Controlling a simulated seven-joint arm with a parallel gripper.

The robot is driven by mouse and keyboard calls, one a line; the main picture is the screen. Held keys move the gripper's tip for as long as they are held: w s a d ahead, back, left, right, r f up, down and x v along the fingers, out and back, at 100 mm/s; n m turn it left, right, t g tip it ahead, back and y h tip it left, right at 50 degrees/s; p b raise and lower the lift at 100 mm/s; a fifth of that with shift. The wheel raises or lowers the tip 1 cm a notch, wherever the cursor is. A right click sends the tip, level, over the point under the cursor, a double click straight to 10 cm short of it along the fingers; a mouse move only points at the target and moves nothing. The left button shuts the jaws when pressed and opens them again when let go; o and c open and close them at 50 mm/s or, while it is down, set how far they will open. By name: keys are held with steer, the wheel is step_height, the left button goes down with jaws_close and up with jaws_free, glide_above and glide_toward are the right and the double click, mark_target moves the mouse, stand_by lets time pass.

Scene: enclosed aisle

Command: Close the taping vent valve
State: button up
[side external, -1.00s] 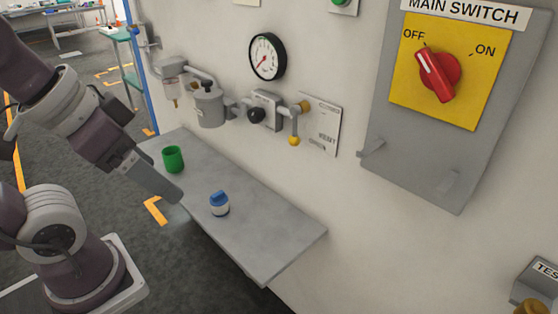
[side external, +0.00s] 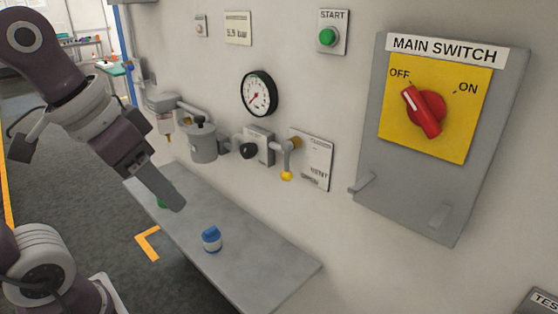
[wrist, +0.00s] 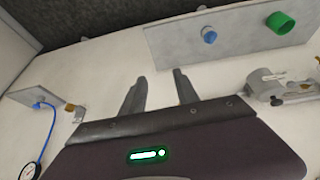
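The vent valve has a lever (side external: 287,161) hanging down from a brass fitting, with a yellow knob (side external: 286,176) at its lower end. It sits on the wall pipework beside a plate (side external: 315,162) marked VENT; the plate's smaller text is partly unreadable. My gripper (side external: 172,196) is in front of the wall, left of the valve and above the shelf, apart from both. In the wrist view my gripper (wrist: 159,78) has its two fingers spread with nothing between them. I cannot make out the yellow knob clearly in that view.
A shelf (side external: 255,262) below holds a blue-capped bottle (side external: 211,239) and a green cup (wrist: 281,22), mostly hidden behind my gripper in the side view. A round gauge (side external: 259,94), black knob (side external: 249,151), grey canister (side external: 203,142) and main switch (side external: 423,110) are on the wall.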

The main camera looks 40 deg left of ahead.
mark_target(287, 162)
steer(key=shift+g+h, duration=0.5)
steer(key=shift+h, duration=0.2)
steer(key=w+a+r, duration=0.1)
steer(key=w, duration=0.2)
steer(key=w+r, duration=0.1)
steer(key=w, duration=0.2)
steer(key=w+a+r, duration=0.1)
steer(key=w, duration=0.3)
steer(key=shift+a, duration=0.3)
jaws_close()
steer(key=w+a+f+h, duration=0.1)
steer(key=w+a+h, duration=0.1)
steer(key=w+a, duration=0.9)
steer(key=w, duration=0.3)
steer(key=shift+w+f, duration=0.3)
steer(key=shift+f, duration=0.05)
steer(key=shift+d, duration=0.1)
steer(key=w+d+f, duration=0.3)
steer(key=d+f, duration=0.4)
steer(key=f, duration=0.3)
steer(key=shift+w+d, duration=0.15)
steer(key=shift+w, duration=0.25)
